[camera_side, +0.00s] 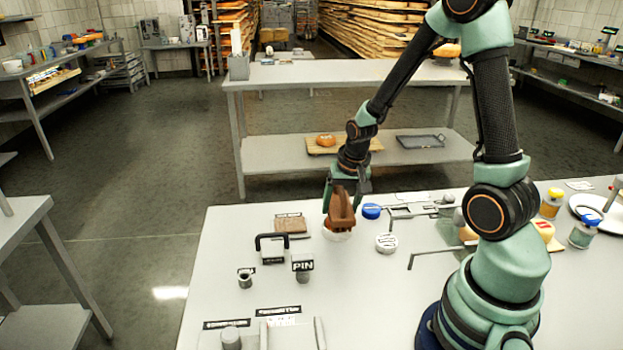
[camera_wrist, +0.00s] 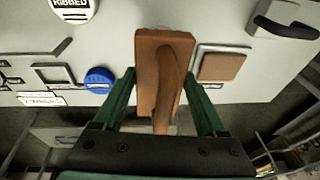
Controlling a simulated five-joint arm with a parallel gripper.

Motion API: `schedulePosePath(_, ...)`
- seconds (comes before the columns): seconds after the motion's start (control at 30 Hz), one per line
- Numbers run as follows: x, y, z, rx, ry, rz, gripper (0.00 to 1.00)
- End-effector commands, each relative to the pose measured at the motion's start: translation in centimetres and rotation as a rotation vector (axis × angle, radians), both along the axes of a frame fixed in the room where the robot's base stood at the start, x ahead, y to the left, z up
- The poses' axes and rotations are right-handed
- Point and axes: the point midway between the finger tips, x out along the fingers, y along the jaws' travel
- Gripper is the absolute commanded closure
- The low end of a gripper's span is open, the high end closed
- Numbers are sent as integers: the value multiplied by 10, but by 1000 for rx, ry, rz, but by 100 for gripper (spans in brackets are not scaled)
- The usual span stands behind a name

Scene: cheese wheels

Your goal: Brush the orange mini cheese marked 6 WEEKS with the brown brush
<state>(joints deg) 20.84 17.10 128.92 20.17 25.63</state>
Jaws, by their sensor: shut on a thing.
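In the wrist view the brush (camera_wrist: 147,62) lies between the two green fingers of my gripper (camera_wrist: 158,82). An orange-red piece with a pale label (camera_side: 545,230) sits at the right, and a partly hidden orange piece (camera_side: 468,234) is behind my arm. I cannot read 6 WEEKS on either. Neither shows in the wrist view.
A blue-lidded item (camera_side: 371,211) and a white RIBBED disc (camera_side: 386,243) are right of the brush. A brown square block (camera_side: 291,225), a black-handled tool (camera_side: 272,247) and a PIN stamp (camera_side: 302,270) are left.

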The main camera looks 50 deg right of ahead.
Motion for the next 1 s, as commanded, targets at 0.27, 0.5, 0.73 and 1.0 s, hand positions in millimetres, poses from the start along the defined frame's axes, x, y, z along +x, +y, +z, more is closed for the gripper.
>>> schedulePosePath(0.27, -18, 19, -1, 6, -3, 4, 87)
schedulePosePath(0.5, -28, 34, -2, 12, -8, 7, 87)
schedulePosePath(0.73, -12, 21, -1, 8, -6, 1, 87)
schedulePosePath(1.0, 5, 3, 0, 2, -2, 0, 87)
